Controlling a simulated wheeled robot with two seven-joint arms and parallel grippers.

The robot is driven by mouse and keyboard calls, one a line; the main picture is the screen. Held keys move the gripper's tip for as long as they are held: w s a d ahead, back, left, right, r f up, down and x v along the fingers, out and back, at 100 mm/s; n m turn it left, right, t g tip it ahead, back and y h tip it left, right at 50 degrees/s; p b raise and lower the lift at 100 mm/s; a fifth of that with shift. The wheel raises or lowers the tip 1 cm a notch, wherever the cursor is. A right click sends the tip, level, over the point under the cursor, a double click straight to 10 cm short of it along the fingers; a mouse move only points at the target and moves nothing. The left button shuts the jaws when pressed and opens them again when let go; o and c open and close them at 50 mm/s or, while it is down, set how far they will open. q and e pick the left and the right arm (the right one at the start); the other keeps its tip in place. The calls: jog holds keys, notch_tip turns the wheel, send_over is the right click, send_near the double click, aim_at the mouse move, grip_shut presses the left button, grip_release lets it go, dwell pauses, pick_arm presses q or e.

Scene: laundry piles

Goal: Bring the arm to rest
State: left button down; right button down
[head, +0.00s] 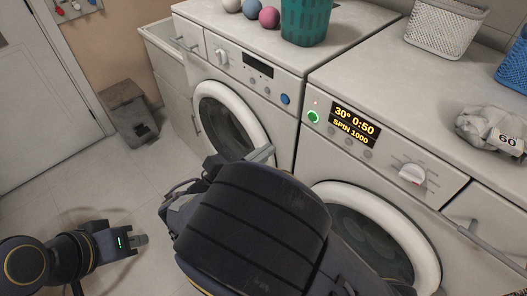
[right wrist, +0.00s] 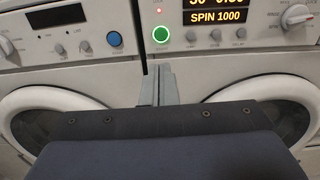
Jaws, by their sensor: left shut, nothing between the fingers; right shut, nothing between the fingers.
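My right arm reaches up the middle of the head view, its dark padded links hiding part of the machines. My right gripper (head: 262,154) is shut and empty, in front of the gap between the two machines' fronts. In the right wrist view its grey fingers (right wrist: 167,86) are together, just below the green-lit button (right wrist: 161,34); I cannot tell whether they touch the front. My left gripper (head: 138,240) is low at the left over the floor, shut and empty, well apart from the machines.
The right machine (head: 442,188) has a lit display (head: 356,124) reading 30° 0:50, SPIN 1000. The left machine (head: 299,61) has a dark display. Both round doors look shut. A grey bin (head: 128,110) stands by the wall. The floor (head: 60,197) at left is clear.

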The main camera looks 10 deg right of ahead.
jog(key=s+d+f+m+g+y, duration=0.3)
jog(key=d+m+g, duration=0.2)
jog(key=d, duration=0.2)
jog(key=s+d+f+m+g+y, duration=0.3)
jog(key=d+m+g+y, duration=0.15)
jog(key=d, duration=0.25)
jog(key=s+d+r+m+t+y, duration=0.1)
jog(key=s+r+m+t+y, duration=0.3)
jog(key=s+m+y, duration=0.6)
jog(key=shift+s+d+m, duration=0.2)
jog(key=shift+d+m, duration=0.2)
jog(key=shift+m, duration=3.55)
jog(key=shift+r+y, duration=0.1)
jog(key=shift+y, duration=0.15)
